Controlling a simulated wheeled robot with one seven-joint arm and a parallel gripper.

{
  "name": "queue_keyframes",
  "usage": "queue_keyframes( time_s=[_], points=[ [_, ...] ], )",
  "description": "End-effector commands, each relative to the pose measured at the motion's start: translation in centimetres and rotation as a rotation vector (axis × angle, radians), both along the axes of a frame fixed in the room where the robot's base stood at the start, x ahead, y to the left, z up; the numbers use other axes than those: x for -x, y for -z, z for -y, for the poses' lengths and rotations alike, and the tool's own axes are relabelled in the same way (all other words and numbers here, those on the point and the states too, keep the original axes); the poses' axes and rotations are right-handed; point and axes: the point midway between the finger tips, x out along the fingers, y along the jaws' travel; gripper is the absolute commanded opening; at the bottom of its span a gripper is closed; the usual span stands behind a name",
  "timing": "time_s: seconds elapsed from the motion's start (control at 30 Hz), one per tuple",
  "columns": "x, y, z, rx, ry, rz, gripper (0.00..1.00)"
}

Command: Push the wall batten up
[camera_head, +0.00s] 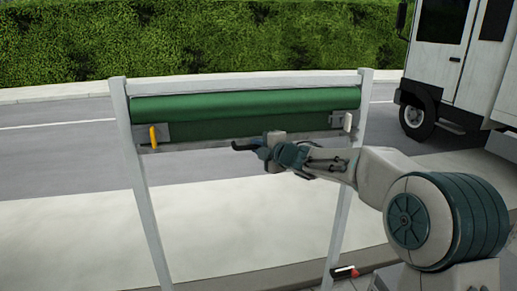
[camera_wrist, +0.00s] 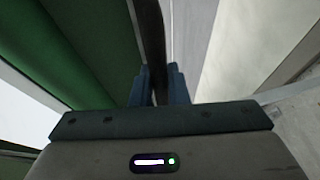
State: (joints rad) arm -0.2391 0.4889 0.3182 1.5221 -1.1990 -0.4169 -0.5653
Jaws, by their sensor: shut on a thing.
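The wall batten appears to be the grey bar (camera_head: 195,143) along the lower edge of the green roll (camera_head: 245,103), between two pale posts. It runs roughly level. My gripper (camera_head: 264,152) is in front of it, right of its middle. In the wrist view my gripper (camera_wrist: 158,75) has its two blue fingers close on either side of a dark handle (camera_wrist: 151,30). In the head view the dark handle (camera_head: 243,147) sticks out left of the fingers, just under the bar. How it joins the batten is hidden.
A yellow latch (camera_head: 153,137) sits at the bar's left end and a white latch (camera_head: 347,121) at its right. The pale left post (camera_head: 146,205) and right post (camera_head: 344,215) flank the opening. A white truck (camera_head: 455,60) stands at back right. Pavement below the bar is clear.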

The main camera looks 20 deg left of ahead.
Motion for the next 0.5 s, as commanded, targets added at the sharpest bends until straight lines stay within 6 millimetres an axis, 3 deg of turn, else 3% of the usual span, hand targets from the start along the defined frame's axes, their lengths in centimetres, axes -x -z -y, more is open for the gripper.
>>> queue_keyframes(
  time_s=[0.03, 0.1, 0.5],
  points=[
    [-0.04, -1.05, 0.02, -0.004, 0.000, 0.004, 0.00],
    [-0.04, -1.29, 0.01, -0.004, 0.000, 0.004, 0.00],
    [-0.03, -1.70, 0.00, -0.007, 0.000, 0.008, 0.00]
  ],
)
